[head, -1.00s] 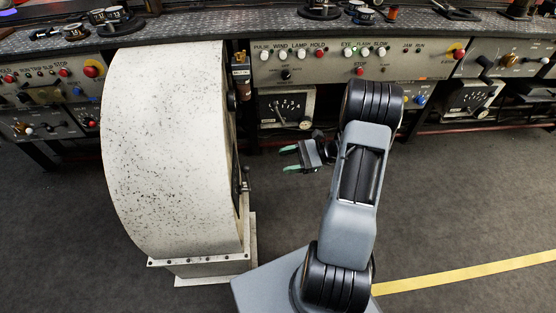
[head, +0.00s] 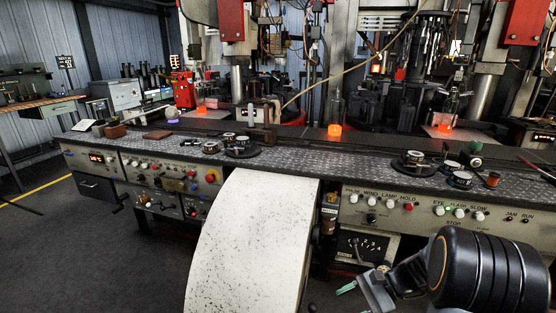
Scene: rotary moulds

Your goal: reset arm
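My gripper (head: 350,298) is low in the head view, right of the white speckled curved housing (head: 255,245). Its green-tipped fingers point left and look spread apart, with nothing seen between them. The lower finger is partly cut off by the bottom edge. My dark arm joint fills the lower right corner and hides part of the panel behind it. The gripper is in front of the panel with the gauge (head: 366,245) and does not appear to touch the housing.
A long console (head: 290,172) with knobs and buttons crosses the view. Round dies lie on its top. Glowing orange pieces (head: 334,130) stand near the machines behind. A bench (head: 40,103) stands at far left. Open floor (head: 90,255) lies at lower left.

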